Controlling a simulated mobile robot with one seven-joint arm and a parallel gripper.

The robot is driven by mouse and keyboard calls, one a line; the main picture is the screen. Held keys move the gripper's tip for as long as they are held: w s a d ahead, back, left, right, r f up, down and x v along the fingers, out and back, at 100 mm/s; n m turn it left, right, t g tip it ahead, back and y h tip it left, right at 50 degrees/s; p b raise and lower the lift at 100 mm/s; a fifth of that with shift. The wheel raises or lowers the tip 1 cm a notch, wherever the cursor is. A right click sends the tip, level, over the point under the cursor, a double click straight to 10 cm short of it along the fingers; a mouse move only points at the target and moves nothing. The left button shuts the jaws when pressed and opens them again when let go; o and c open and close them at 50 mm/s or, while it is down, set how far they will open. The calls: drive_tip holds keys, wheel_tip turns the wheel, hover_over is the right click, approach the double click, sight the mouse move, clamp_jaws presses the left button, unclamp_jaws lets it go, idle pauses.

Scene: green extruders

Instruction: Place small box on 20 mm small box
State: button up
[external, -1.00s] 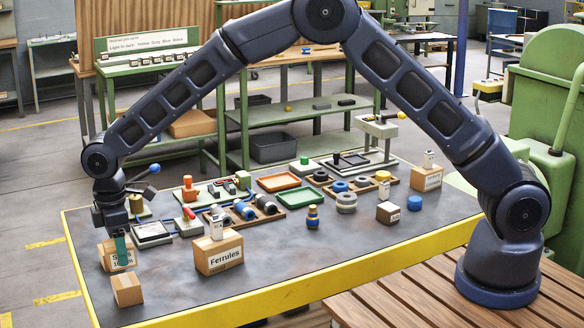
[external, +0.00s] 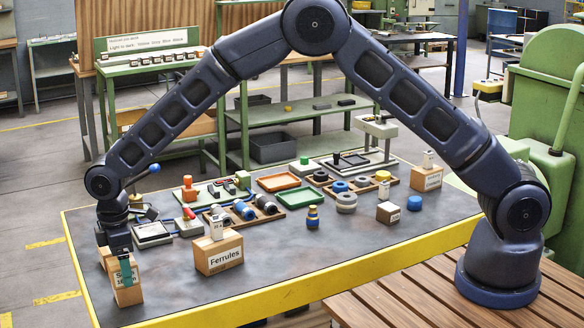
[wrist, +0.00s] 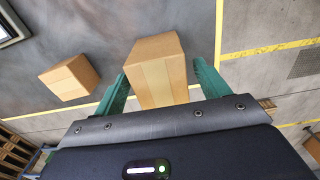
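My gripper (external: 126,268) is at the left front of the bench, pointing down. In the external view this box (external: 116,280) shows a partly covered printed label. I cannot tell whether the two touch. A further cardboard box (external: 104,256) sits just behind, partly hidden by my gripper, and shows at left in the wrist view (wrist: 70,77). No 20 mm label is readable.
A larger Ferrules box (external: 219,254) with a small white item on top stands to the right. A flat scale-like device (external: 152,234) lies behind. Trays, rings and fixtures fill the back. The bench's left edge is close; the front middle is clear.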

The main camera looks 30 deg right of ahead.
wheel_tip(320, 180, up, 12)
drive_tip(key=shift+r, duration=0.15)
idle(0.7)
